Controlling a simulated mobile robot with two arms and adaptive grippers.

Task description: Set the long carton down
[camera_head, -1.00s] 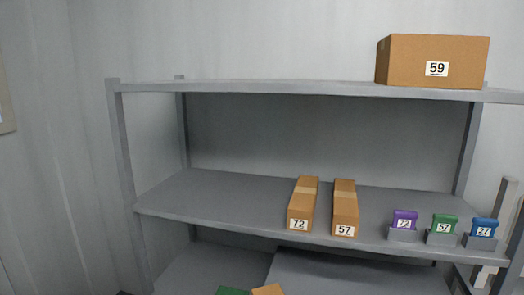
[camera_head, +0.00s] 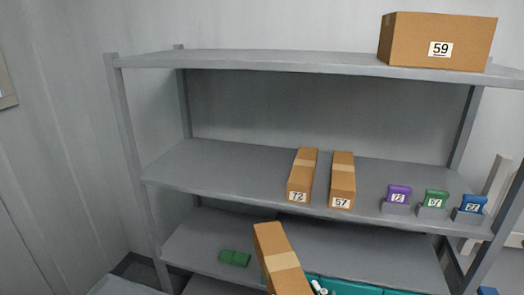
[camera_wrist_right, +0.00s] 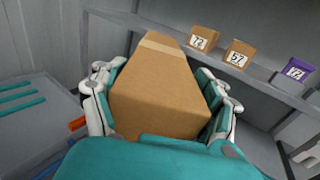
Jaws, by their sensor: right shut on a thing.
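A long brown carton with a pale tape band (camera_head: 280,258) shows at the bottom centre of the head view, in front of the shelf. In the right wrist view the carton (camera_wrist_right: 160,90) lies between the two fingers of my right gripper (camera_wrist_right: 160,105), which is shut on it. The carton points away from the wrist toward the shelf. Two similar long cartons, labelled 72 (camera_head: 302,175) and 57 (camera_head: 342,180), lie side by side on the middle shelf board (camera_head: 220,170). My left gripper is not in view.
Purple (camera_head: 398,194), green (camera_head: 436,199) and blue (camera_head: 472,204) numbered items sit in grey holders right of the cartons. A large box 59 (camera_head: 437,42) stands on the top board. A green item (camera_head: 234,258) lies on the lower board. The middle board's left part is clear.

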